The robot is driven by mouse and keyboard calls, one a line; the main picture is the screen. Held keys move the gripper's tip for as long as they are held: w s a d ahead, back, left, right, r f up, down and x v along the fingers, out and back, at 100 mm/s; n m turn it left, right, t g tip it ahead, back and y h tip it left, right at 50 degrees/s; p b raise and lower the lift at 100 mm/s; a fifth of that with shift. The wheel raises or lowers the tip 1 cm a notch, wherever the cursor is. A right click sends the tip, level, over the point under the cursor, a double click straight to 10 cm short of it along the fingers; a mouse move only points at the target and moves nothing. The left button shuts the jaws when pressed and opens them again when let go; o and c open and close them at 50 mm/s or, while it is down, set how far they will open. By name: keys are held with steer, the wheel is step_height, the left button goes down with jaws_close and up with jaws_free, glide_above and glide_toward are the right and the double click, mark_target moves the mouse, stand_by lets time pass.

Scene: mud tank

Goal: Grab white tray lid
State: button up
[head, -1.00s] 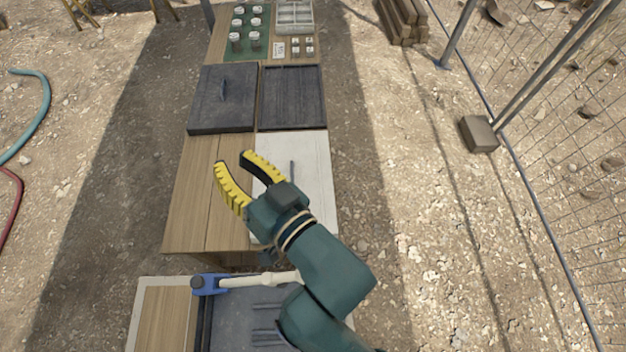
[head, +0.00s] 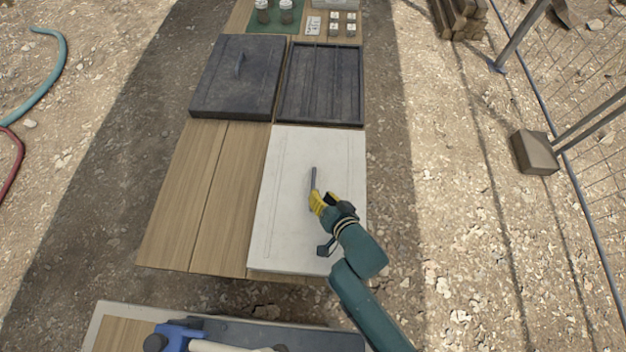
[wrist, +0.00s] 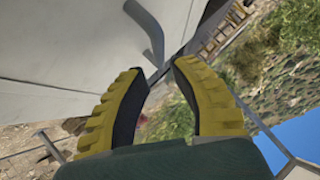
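The white tray lid (head: 290,210) lies flat on the right front part of the wooden table, with a grey bar handle (head: 314,178) standing up near its middle. My gripper (head: 316,199) is low over the lid, at the near end of the handle. In the wrist view the yellow fingers of my gripper (wrist: 160,85) are apart, and the handle (wrist: 152,38) shows just ahead of the tips, near the gap between them. The white lid (wrist: 60,45) fills the upper left there. Contact with the handle cannot be told.
A dark lid (head: 238,75) with a handle and a dark open tray (head: 322,82) lie behind the white lid. Jars and small blocks stand at the far end. Bare planks (head: 205,195) are to the left. A blue tool (head: 178,336) lies in front.

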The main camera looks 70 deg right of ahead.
mark_target(312, 185)
steer(key=b+x, duration=0.1)
steer(key=x, duration=0.6)
steer(key=shift+a+f, duration=0.1)
steer(key=shift+s, duration=0.15)
jaws_close()
